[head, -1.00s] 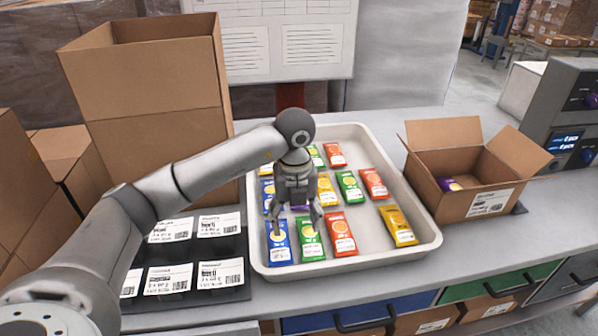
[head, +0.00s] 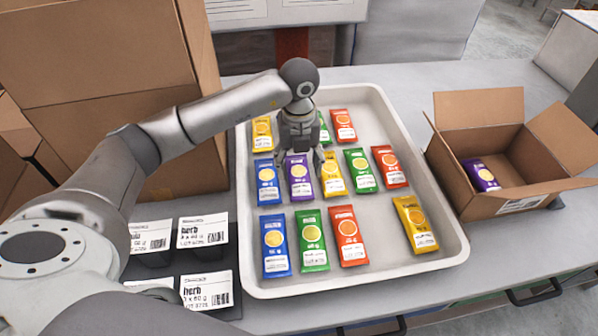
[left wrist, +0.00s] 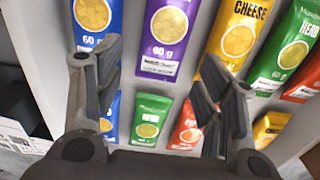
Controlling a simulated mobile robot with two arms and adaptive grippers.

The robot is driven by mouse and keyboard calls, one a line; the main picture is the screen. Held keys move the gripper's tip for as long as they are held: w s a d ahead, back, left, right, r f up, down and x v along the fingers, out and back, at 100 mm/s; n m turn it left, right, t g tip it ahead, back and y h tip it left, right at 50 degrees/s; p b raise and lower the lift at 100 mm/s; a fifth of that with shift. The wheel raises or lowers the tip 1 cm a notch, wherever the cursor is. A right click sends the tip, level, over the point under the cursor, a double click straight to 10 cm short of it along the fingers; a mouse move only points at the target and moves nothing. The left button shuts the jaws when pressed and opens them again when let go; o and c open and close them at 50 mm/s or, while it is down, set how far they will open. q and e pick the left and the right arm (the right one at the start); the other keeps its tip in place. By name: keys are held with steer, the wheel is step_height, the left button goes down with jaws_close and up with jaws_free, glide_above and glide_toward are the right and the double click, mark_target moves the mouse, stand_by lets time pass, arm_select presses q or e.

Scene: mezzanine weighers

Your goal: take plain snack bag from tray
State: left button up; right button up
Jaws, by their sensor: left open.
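The white tray (head: 455,262) holds several snack bags in blue, purple, yellow, green, red and orange. My left gripper (head: 301,160) is open and empty above the tray's middle row, over the purple bag (head: 299,177) and beside the yellow bag (head: 333,174). In the left wrist view the purple bag (left wrist: 168,35) lies between and beyond the open fingers. The yellow bag there reads CHEESE (left wrist: 238,38) and a green one reads HERB (left wrist: 283,50). I cannot read a "plain" label on any bag. My right gripper is not in view.
An open cardboard box (head: 510,150) with a purple bag (head: 481,175) inside stands right of the tray. Tall cardboard boxes (head: 110,90) stand at the left. Labelled dark holders (head: 205,262) sit left of the tray.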

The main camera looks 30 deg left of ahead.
mark_target(300, 179)
arm_select(q)
steer(key=shift+f, duration=0.7)
steer(key=f, duration=0.1)
steer(key=f+p, duration=0.1)
steer(key=f, duration=0.1)
steer(key=f+p, duration=0.1)
steer(key=shift+w+f, duration=0.25)
steer(key=shift+f, duration=0.35)
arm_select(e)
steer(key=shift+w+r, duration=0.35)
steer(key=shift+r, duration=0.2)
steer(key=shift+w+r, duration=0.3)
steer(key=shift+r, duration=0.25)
arm_select(q)
steer(key=shift+c, duration=0.4)
steer(key=c, duration=0.7)
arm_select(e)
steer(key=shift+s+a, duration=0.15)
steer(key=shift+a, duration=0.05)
